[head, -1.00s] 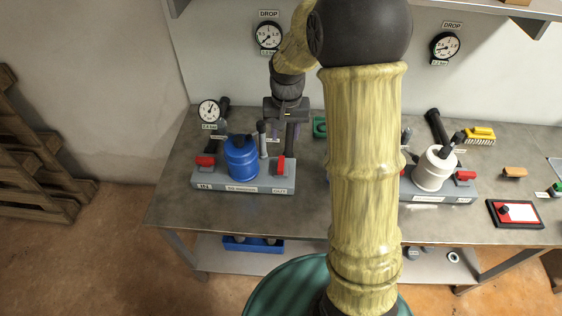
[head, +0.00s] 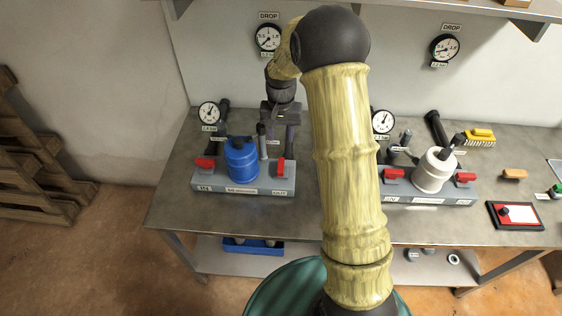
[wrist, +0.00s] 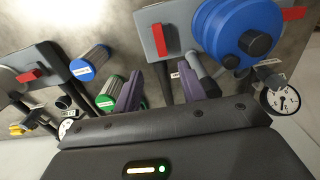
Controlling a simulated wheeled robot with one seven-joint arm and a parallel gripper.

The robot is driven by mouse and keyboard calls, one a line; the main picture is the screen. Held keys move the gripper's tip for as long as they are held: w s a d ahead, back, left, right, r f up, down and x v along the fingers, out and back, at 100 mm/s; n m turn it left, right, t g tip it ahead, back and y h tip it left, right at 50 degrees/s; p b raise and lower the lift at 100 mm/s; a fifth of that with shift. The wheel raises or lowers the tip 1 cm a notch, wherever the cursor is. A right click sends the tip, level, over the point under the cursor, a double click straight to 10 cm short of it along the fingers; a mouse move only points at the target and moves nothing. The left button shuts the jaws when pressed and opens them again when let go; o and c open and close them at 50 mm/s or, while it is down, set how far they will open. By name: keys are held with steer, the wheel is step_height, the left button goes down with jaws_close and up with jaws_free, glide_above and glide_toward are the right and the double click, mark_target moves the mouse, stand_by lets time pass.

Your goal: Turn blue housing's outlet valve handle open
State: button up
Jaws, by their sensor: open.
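The blue housing (head: 241,160) stands upright on a grey block (head: 225,188) at the left of the bench. Its red outlet valve handle (head: 281,168) is on the block's right end, above the OUT label. The handle lies across the block, at right angles to the red inlet handle (head: 205,163). In the wrist view the outlet handle (wrist: 159,40) shows beyond the fingers, with the blue housing (wrist: 235,25) to its right. My gripper (wrist: 160,85) is open and empty, apart from the handle. In the head view my gripper (head: 279,132) is behind the block's right end.
A grey post (head: 262,141) stands between the blue housing and the outlet handle. A white housing (head: 434,170) with red handles is on another block to the right. Blue-topped (wrist: 88,62) and green-topped (wrist: 110,90) cartridges stand left of my fingers. Gauges hang on the wall behind.

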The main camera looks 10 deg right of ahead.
mark_target(281, 165)
step_height(281, 165, down, 14)
steer(key=shift+r+p, duration=0.15)
steer(key=shift+p, duration=0.9)
steer(key=shift+c, duration=0.2)
jaws_close()
